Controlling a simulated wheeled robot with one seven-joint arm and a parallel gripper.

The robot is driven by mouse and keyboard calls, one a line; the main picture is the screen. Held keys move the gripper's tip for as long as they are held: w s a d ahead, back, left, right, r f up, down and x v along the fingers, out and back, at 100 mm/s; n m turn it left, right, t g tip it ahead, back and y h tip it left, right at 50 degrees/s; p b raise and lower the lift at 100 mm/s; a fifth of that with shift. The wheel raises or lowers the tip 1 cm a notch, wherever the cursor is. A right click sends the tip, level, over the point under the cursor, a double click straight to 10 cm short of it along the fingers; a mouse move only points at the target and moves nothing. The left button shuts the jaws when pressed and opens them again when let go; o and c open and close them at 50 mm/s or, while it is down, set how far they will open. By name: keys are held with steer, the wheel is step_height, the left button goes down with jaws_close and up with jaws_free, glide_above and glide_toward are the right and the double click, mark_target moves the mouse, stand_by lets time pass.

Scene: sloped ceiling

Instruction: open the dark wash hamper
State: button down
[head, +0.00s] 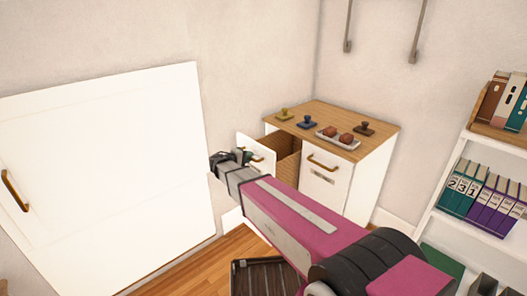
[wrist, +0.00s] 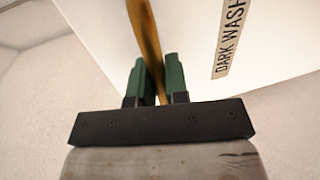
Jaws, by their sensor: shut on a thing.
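The dark wash hamper is the left front (head: 262,144) of a white cabinet with a wooden top. This front stands out from the cabinet body, and a brown woven inside (head: 287,158) shows behind it. Its label reads "DARK WASH" in the wrist view (wrist: 229,40). My gripper (wrist: 160,80) is shut on the hamper's brass handle (wrist: 147,42), with a green finger on each side of it. In the head view my arm hides the lower part of the front.
Stamps and a tray with brown items (head: 338,139) stand on the cabinet top (head: 320,117). A second white front (head: 325,183) beside the hamper is closed. A large white door (head: 110,170) is at left, a binder shelf (head: 490,222) at right. A dark slatted crate (head: 265,280) is on the floor.

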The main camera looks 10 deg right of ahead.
steer(key=f+v, duration=0.3)
steer(key=v, duration=1.1)
steer(key=shift+s+a, duration=0.25)
steer(key=shift+a, duration=0.1)
steer(key=c, duration=1.1)
jaws_free()
steer(key=shift+c, duration=0.2)
steer(key=v, duration=1.1)
